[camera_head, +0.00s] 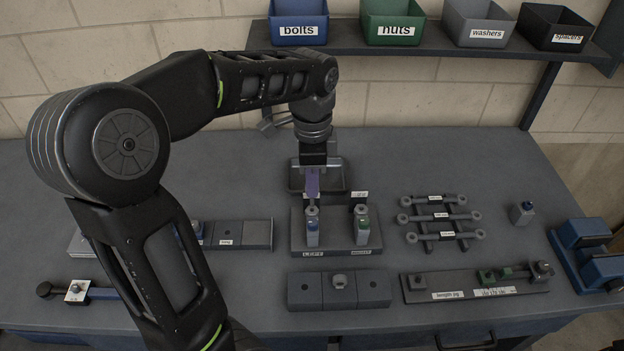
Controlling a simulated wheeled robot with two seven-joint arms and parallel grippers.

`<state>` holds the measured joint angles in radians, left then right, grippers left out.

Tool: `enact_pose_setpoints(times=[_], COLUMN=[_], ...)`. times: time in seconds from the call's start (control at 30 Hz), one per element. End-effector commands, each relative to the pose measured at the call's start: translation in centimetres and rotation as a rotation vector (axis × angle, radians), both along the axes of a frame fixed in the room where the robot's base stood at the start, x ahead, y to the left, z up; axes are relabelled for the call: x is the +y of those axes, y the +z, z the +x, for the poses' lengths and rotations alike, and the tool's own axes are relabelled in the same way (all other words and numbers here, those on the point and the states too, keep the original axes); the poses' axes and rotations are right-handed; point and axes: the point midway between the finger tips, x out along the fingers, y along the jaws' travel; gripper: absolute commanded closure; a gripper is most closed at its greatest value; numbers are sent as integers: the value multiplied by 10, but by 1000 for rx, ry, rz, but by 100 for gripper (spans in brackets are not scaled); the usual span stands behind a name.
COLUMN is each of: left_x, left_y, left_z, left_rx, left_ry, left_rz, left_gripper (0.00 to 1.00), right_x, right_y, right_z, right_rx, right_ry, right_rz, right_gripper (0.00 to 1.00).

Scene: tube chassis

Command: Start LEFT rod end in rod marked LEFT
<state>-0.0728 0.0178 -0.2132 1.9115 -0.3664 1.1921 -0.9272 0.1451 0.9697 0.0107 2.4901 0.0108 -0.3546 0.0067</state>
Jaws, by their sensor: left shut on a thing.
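My left gripper (312,196) comes down from above at the middle of the bench, over the stand (337,246) whose left front label reads LEFT. It is shut on a small grey piece, which looks like the rod end (312,210), mostly hidden by the fingers. Directly below is the upright rod with a blue mark (312,235) on the LEFT side of the stand. Whether the piece touches the rod top or is just above it, I cannot tell. A similar upright rod with a green mark (361,232) stands on the right side. My right gripper is not in view.
A rack of labelled rods (438,217) lies right of the stand. In front are a grey block (339,290) and the length jig (470,285). A blue vise (588,255) sits at the right edge. Bins for bolts (298,30) and nuts (392,30) line the shelf.

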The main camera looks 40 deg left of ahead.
Motion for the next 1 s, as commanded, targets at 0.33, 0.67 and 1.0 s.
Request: enact_pose_setpoints(times=[0.33, 0.67, 1.0], left_x=[0, 0, 0], left_y=[-12, -22, -32], left_z=[0, 0, 0], left_rx=[0, 1, 0], left_ry=[0, 0, 0], left_rz=[0, 1, 0], left_gripper=[100, 100, 100], right_x=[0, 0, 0], right_y=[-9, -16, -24], right_z=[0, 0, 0], right_rx=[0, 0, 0], right_ry=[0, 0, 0], right_rz=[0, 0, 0], right_gripper=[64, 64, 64])
